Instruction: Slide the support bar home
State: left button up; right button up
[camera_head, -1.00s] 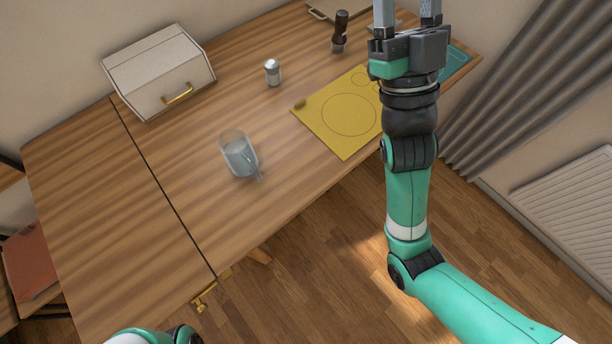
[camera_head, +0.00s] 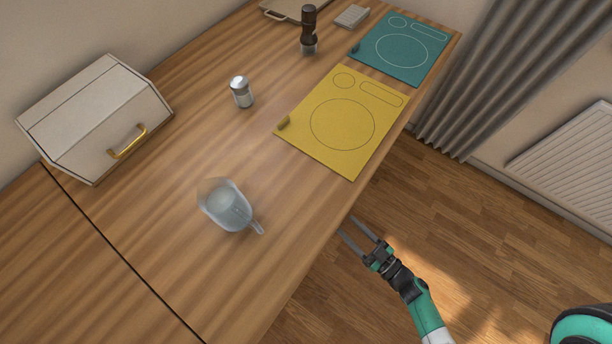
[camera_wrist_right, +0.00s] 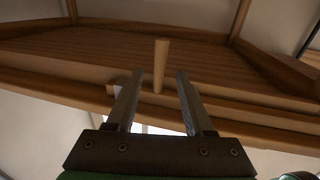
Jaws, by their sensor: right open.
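My right gripper (camera_head: 348,227) is below the front edge of the wooden table (camera_head: 290,175) in the head view, with its fingers apart and pointing toward the underside. In the right wrist view the open right gripper (camera_wrist_right: 160,90) faces the table's underside. A short round wooden peg (camera_wrist_right: 161,65) shows there between the two fingertips in the picture. I cannot tell whether the fingers are around it or short of it; nothing is gripped. Wooden rails (camera_wrist_right: 240,112) run across behind the fingers; I cannot tell which is the support bar. My left gripper is out of view.
A seam crosses the table at left. Floor right of it is clear.

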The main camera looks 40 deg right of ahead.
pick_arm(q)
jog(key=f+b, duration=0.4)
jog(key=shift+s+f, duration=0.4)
pick_arm(e)
jog(key=w, duration=1)
jog(key=shift+f, duration=0.15)
jog(key=shift+w+a, duration=0.1)
grip_shut()
dwell(0.5)
